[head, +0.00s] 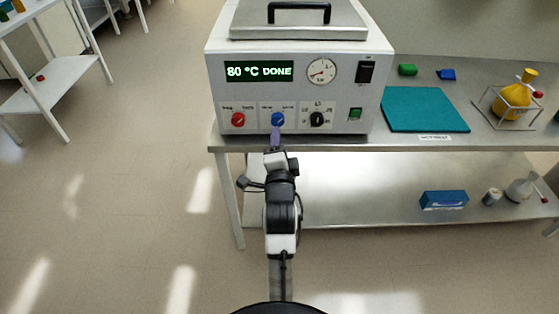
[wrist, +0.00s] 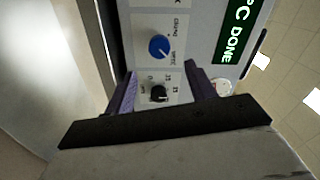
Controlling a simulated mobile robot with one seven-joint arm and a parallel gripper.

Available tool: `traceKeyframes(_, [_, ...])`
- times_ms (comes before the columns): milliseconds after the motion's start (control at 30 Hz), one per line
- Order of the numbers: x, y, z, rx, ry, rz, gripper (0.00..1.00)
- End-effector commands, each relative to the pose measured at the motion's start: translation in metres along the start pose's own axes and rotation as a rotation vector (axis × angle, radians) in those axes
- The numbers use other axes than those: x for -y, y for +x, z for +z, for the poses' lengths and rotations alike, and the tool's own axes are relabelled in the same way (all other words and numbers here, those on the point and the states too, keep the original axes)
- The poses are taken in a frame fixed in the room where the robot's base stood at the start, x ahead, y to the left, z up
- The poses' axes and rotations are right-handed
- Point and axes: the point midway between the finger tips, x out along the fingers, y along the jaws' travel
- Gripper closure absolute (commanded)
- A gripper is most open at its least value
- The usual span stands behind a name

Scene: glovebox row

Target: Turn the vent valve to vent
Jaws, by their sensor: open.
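The vent valve is a round blue knob (head: 278,119) on the front panel of a grey-white bench unit (head: 215,90), between a red knob and a black knob. In the wrist view the blue knob (wrist: 159,47) has two small labels on its right side, one reading "vent". A pale mark shows on its face, but where it points is hard to tell. My gripper (head: 276,134) is in front of the panel, just below the blue knob in the head view. Its two purple fingers (wrist: 161,72) are apart and empty; the blue knob shows beyond their tips, with no contact visible.
The black knob (wrist: 159,93) shows between my fingers, and the red knob (head: 238,119) is left of the valve. The display (head: 259,72) reads "80 °C DONE". A teal mat (head: 425,110) and a yellow flask (head: 516,93) in a stand are to the right.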

Motion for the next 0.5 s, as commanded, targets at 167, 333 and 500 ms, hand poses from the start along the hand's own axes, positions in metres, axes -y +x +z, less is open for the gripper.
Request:
traceKeyframes(167, [-0.002,-0.031,0.001,0.000,-0.001,0.002,0.45])
traceKeyframes(333, [-0.001,-0.044,0.000,0.000,0.000,0.001,0.45])
traceKeyframes(500, [0.000,-0.048,0.000,0.000,0.000,0.001,0.45])
